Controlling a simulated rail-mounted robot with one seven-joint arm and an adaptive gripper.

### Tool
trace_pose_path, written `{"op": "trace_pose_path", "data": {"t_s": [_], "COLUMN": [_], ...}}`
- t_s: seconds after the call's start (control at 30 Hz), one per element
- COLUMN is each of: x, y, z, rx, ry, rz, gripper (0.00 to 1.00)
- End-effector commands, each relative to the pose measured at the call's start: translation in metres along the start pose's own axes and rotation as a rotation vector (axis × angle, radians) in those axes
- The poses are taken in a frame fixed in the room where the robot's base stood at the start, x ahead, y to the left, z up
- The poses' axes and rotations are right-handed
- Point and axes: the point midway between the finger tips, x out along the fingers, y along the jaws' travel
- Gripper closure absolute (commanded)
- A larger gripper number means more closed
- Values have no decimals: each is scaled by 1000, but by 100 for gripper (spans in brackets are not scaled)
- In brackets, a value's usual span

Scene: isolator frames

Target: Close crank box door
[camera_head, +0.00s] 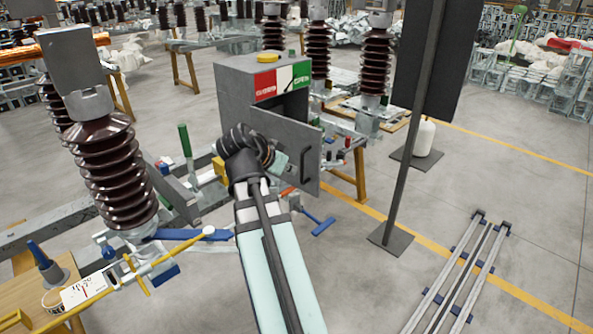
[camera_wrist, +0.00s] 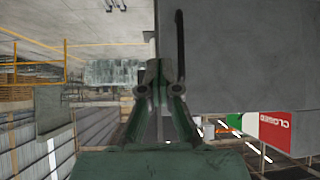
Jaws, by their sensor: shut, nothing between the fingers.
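The crank box (camera_head: 235,88) is a grey metal cabinet with a red, white and green CLOSED/OPEN label (camera_head: 283,82) on its front top. Its grey door (camera_head: 285,135) stands partly open, with a dark gap above it, and has a bar handle (camera_head: 305,165) near its right edge. My gripper (camera_wrist: 157,72) is shut and empty, close to the door's edge. In the wrist view the door (camera_wrist: 240,50) fills the upper right, with the dark handle (camera_wrist: 181,45) just beside the fingertips. Contact with the door cannot be told. In the head view my wrist partly covers the door's lower left.
A tall dark panel on a post (camera_head: 405,150) stands right of the box. A brown ribbed insulator (camera_head: 115,175) stands at left. Rails (camera_head: 455,275) lie on the floor at lower right. Open floor lies right of the door, around the post.

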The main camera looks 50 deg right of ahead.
Motion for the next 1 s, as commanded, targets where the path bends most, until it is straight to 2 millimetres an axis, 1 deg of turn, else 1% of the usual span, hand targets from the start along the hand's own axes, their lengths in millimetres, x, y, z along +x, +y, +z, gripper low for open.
{"op": "trace_pose_path", "data": {"t_s": [0.17, 0.6, 0.67, 0.7, 0.8, 1.0], "x": [20, 89, 97, 101, 111, 122], "y": [1, 0, 0, -1, -1, -1], "z": [0, -1, -2, -10, -18, -26], "rx": [-2, -3, -3, -2, -3, -3], "ry": [-2, -3, -2, -2, -2, -2], "rz": [3, 2, 1, 2, 0, -1], "gripper": [100, 100, 100, 100, 100, 100]}}
